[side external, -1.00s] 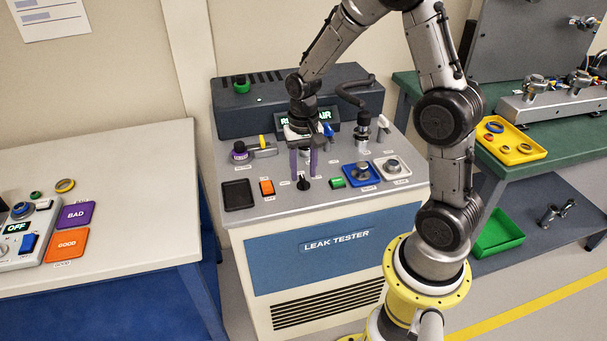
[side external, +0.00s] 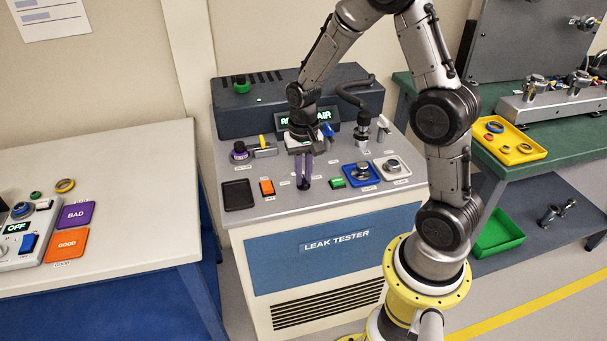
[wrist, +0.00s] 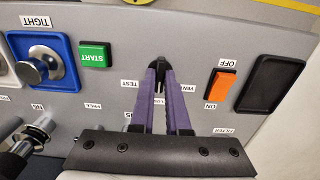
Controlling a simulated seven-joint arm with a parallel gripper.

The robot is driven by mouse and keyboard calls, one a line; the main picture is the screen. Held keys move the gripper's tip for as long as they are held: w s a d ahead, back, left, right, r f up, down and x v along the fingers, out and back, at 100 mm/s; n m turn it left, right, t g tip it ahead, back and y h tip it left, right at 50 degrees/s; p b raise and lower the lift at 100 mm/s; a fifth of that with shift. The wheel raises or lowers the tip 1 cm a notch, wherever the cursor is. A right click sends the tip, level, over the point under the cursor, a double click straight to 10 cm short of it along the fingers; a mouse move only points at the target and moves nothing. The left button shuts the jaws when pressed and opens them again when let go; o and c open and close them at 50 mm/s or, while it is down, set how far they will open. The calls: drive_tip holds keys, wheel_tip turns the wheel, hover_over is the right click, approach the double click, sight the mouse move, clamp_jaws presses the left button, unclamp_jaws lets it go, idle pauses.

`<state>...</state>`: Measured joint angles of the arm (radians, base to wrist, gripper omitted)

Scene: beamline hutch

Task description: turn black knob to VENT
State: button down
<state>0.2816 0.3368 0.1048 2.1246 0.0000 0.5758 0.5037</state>
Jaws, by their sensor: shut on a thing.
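The black knob (wrist: 160,63) is on the leak tester's grey top panel, between the fingertips of my gripper (wrist: 161,72). In the side view my gripper (side external: 304,182) points down at the panel, its purple fingers close together and shut on the knob, mostly hiding it. In the wrist view the TEST label (wrist: 129,84) is left of the knob and the VENT label (wrist: 189,88), partly covered by a finger, is right of it. The knob's pointing direction cannot be made out.
The orange OFF/ON switch (wrist: 221,85) and a black tray (wrist: 270,84) lie on one side of the knob. A green START button (wrist: 95,55) and a blue tray (wrist: 62,47) with a metal part lie on the other.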

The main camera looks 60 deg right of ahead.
drive_tip(key=shift+n, duration=0.3)
drive_tip(key=n, duration=1.1)
drive_tip(key=shift+r, duration=0.1)
drive_tip(key=shift+w+n, duration=0.1)
drive_tip(key=shift+n, duration=0.2)
idle(0.4)
drive_tip(key=c, duration=0.9)
unclamp_jaws()
wheel_tip(320, 180, up, 14)
